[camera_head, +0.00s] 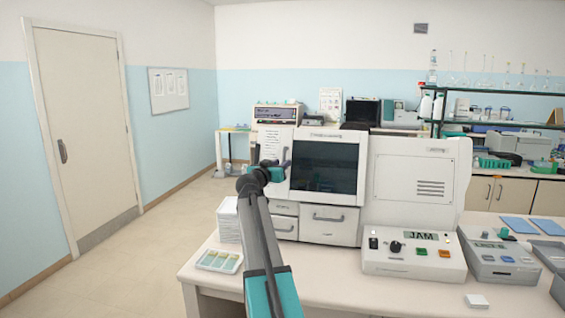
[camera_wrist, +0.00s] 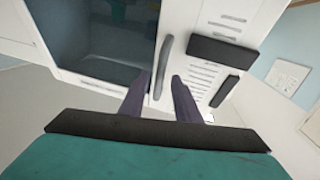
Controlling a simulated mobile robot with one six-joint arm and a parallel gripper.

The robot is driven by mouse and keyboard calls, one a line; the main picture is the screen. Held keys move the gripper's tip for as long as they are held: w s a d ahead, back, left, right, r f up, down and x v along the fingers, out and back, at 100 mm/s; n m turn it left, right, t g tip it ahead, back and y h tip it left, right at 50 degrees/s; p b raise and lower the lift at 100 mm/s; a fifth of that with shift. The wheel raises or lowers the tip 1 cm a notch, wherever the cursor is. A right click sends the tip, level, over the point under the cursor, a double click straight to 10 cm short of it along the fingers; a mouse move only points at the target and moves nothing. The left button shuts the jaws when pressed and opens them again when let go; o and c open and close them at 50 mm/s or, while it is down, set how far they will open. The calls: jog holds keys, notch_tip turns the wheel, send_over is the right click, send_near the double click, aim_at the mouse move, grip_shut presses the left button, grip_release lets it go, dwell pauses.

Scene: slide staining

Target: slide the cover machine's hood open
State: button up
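The cover machine is a white cabinet with a hood (camera_head: 326,137) around a dark window, which looks closed over the front. An upright grey handle (camera_wrist: 165,58) stands beside the window in the wrist view. My gripper (camera_head: 277,163) is at the left edge of the hood in the head view. In the wrist view its two dark fingers (camera_wrist: 161,76) are apart, with the handle showing between their tips. I cannot tell whether they touch it or how deep it sits between them. My arm hides part of the left panel and drawers in the head view.
A control box (camera_head: 414,262) with a "JAM" display stands right of the hood on the bench (camera_head: 340,292). A slide tray (camera_head: 219,261) and a white stack (camera_head: 229,220) lie at the left. A grey device (camera_head: 497,262) is further right. Floor left of the bench is clear.

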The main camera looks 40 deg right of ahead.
jog(key=shift+w+d, duration=0.15)
jog(key=shift+d, duration=0.35)
grip_shut()
jog(key=shift+f, duration=0.1)
